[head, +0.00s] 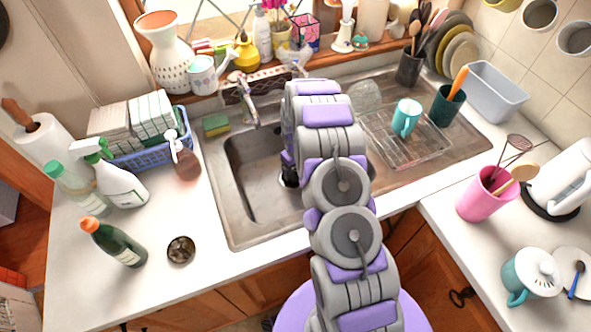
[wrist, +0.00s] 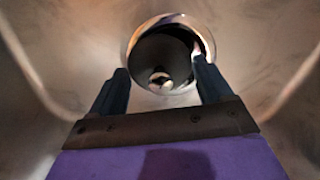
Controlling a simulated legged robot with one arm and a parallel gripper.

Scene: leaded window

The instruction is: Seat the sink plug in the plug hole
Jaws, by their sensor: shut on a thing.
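The sink plug (wrist: 147,52) is a dark round disc with a pale metal knob in its middle, seen in the wrist view. My gripper (wrist: 161,76) is shut on it, one dark finger at each side. The shiny metal rim of the plug hole (wrist: 174,19) shows behind the plug, mainly along the top and right. The plug covers most of the hole; I cannot tell whether it touches the rim or hangs above it. In the head view my gripper (head: 290,178) reaches down into the sink basin (head: 256,178), and my arm hides much of the basin's right side.
The tap (head: 245,98) stands at the basin's back edge, left of my arm. A drying rack (head: 398,148) with a teal mug (head: 406,117) is on the right drainer. A soap dispenser (head: 184,158) stands by the basin's left edge. The front left counter holds bottles.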

